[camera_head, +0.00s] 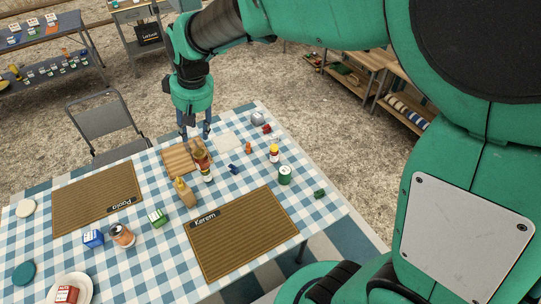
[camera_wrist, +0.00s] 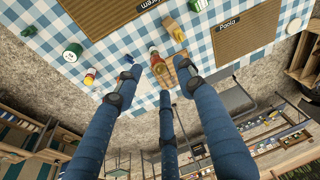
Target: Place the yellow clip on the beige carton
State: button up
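A small beige carton (camera_head: 188,199) stands on the checked table near the middle. A yellowish part (camera_head: 179,184) shows at its top; it is too small to tell whether this is the yellow clip. The carton also shows in the wrist view (camera_wrist: 174,32), between the two brown mats and the wooden board. No separate yellow clip can be made out. My gripper (camera_head: 195,132) is above the far edge of the table, beyond the carton. In the wrist view its blue fingers (camera_wrist: 160,88) are spread apart with nothing between them.
A red-and-white-labelled bottle (camera_head: 203,167) stands close beside the carton, by the wooden board (camera_head: 178,160). A green box (camera_head: 157,217), a blue box (camera_head: 93,238) and a can (camera_head: 122,235) stand nearer. Brown mats (camera_head: 240,235) lie on both sides. A chair (camera_head: 106,122) is beyond the table.

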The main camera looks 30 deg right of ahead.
jog(key=s+d+r+m+t, duration=0.1)
jog(key=s+d+r, duration=0.2)
jog(key=s, duration=0.6)
jog(key=s+d+r+m+t+h, duration=0.1)
jog(key=s+d+r, duration=0.2)
jog(key=s, duration=0.5)
jog(key=s+d+r+m+t, duration=0.1)
jog(key=s+d+r, duration=0.2)
jog(key=s, duration=0.6)
jog(key=shift+s+d, duration=0.3)
jog(key=shift+s, duration=0.05)
jog(key=shift+r, duration=0.15)
